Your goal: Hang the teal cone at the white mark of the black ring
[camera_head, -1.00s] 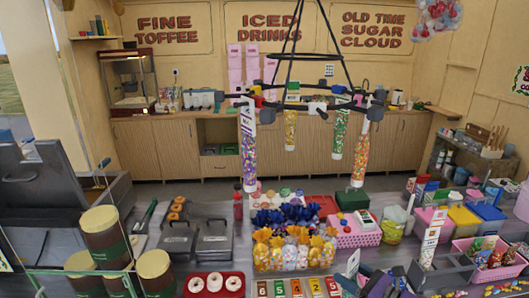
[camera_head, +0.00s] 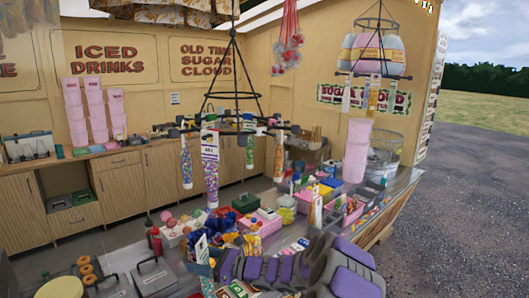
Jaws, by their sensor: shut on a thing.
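The black ring (camera_head: 183,131) hangs on dark rods in the middle of the view, with clips around its rim. Several sweet-filled cones hang from it, among them a multicoloured one (camera_head: 186,166), one with a white label (camera_head: 211,172) and an orange one (camera_head: 279,156).
The counter under the ring is crowded: a dark green box (camera_head: 245,203), a pink basket (camera_head: 262,228), dark trays (camera_head: 155,276). Open ground lies at far right.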

